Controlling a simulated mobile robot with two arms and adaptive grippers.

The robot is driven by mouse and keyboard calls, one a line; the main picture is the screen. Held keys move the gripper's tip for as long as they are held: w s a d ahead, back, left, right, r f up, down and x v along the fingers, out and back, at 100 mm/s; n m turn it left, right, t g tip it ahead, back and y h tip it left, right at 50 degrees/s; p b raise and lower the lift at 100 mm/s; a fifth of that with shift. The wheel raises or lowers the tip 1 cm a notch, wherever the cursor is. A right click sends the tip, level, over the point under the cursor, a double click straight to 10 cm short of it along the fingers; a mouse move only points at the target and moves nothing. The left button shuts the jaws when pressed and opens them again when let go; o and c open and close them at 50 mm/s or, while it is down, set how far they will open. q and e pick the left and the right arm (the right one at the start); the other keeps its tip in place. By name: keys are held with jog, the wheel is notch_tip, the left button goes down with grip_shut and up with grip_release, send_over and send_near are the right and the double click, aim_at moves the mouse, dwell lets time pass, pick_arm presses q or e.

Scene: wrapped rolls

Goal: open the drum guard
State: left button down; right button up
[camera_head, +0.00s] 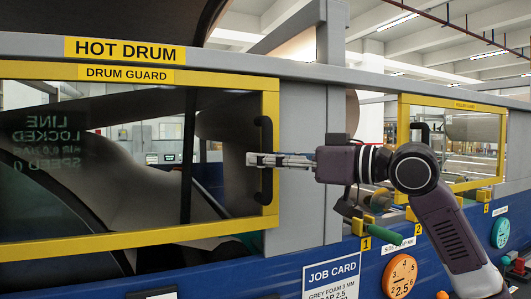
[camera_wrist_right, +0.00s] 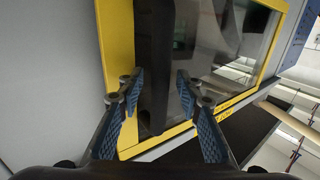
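The drum guard (camera_head: 180,73) is a yellow-framed clear panel labelled DRUM GUARD at the left of the head view, and it sits closed against the grey frame. Its black vertical handle (camera_head: 266,135) is on the right side of the frame. My right gripper (camera_head: 250,160) reaches in from the right, with its fingertips at the handle's middle. In the right wrist view, the handle (camera_wrist_right: 154,60) stands between the two spread fingers (camera_wrist_right: 158,84), and a gap shows on its right side. The fingers look open around it. My left gripper is not in view.
A second yellow-framed guard (camera_head: 452,101) stands to the right, behind my right arm. Below are a green-handled lever (camera_head: 387,239), an orange dial (camera_head: 400,276), a teal dial (camera_head: 500,233) and a job card (camera_head: 331,280). A grey post (camera_head: 303,210) stands beside the drum guard.

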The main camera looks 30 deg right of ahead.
jog(key=shift+w, duration=0.1)
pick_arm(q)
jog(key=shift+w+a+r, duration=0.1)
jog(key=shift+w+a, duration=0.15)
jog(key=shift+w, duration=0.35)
pick_arm(e)
jog(key=shift+c, duration=0.6)
grip_shut()
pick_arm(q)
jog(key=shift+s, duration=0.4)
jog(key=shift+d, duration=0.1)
pick_arm(e)
jog(key=shift+a, duration=0.1)
